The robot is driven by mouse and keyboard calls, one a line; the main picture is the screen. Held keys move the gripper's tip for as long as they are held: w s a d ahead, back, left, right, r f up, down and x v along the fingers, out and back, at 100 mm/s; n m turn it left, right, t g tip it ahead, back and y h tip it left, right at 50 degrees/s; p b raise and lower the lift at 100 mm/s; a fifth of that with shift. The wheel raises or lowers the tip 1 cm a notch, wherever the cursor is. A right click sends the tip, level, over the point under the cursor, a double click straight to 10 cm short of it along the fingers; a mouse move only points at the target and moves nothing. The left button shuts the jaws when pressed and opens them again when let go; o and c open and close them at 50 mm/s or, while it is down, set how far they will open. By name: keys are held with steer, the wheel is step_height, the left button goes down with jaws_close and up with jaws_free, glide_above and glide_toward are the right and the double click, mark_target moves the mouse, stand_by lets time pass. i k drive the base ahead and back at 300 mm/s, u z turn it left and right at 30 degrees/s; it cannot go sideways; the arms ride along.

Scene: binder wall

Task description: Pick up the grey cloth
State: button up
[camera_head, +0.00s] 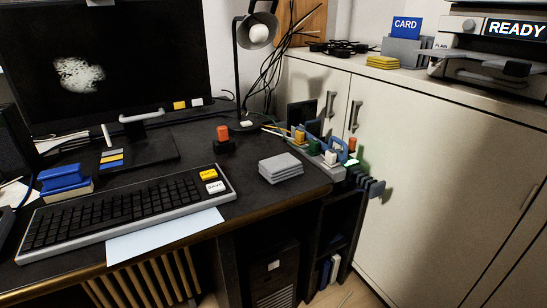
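The grey cloth (281,168) lies folded in a neat stack of layers on the dark desk. It is right of the keyboard, near the desk's front right corner. Its top and front edges show fully and nothing covers it. My gripper is not in view, so I cannot tell its state or its distance from the cloth.
A keyboard (122,207) with yellow and white keys lies left of the cloth. A red-topped dark item (222,134) stands behind it. A tray of small coloured items (325,145) is to its right. A lamp (257,35) rises behind. Cream cabinets (430,170) stand at right.

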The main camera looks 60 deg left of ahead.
mark_target(279, 169)
steer(key=u, duration=0.7)
steer(key=i, duration=0.85)
steer(key=u, duration=1.25)
steer(key=i, duration=0.35)
steer(key=u, duration=0.25)
